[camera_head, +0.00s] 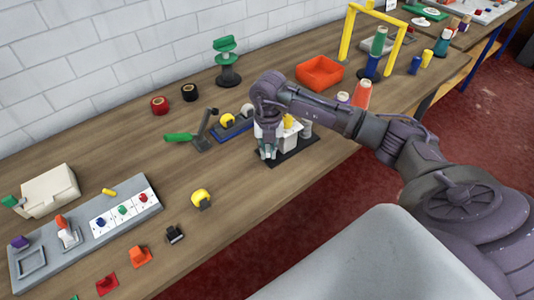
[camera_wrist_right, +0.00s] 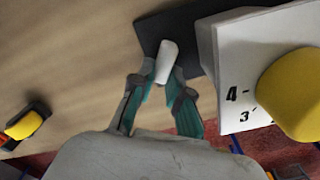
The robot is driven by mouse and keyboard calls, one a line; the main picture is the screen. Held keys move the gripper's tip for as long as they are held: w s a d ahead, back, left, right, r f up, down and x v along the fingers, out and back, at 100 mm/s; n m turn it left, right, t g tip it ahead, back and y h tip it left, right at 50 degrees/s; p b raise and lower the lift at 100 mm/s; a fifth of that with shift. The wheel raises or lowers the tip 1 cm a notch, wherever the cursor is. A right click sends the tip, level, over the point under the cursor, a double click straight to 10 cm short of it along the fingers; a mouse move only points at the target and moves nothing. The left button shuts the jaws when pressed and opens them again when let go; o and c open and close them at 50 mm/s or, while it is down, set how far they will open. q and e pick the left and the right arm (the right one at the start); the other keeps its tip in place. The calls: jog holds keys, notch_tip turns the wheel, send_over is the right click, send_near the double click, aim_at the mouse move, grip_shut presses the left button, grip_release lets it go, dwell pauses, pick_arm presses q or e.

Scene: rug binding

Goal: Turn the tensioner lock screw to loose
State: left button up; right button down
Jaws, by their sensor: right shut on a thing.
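The tensioner appears to be the white block (camera_head: 289,140) on a dark base plate (camera_head: 300,154), near the middle of the bench. In the right wrist view the block (camera_wrist_right: 228,62) bears a yellow knob (camera_wrist_right: 292,95) and the printed numbers 4 and 3. A small white peg (camera_wrist_right: 165,62), possibly the lock screw, stands beside the block over the dark plate. My right gripper (camera_head: 267,154) points down at the plate's left end. In the right wrist view its teal fingertips (camera_wrist_right: 163,80) close on the peg. No loose or tight mark can be read. My left gripper is out of view.
A green-handled lever (camera_head: 190,137) and a yellow part on a blue base (camera_head: 232,126) lie left of the gripper. A yellow-black tape-measure-like item (camera_head: 201,198) is nearer the front. An orange bin (camera_head: 320,73) stands behind.

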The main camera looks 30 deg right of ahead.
jog(key=shift+d+n+b, duration=0.15)
jog(key=shift+n+b, duration=0.7)
jog(key=shift+n, duration=0.75)
jog(key=shift+s, duration=0.1)
jog(key=c, duration=1.1)
grip_release()
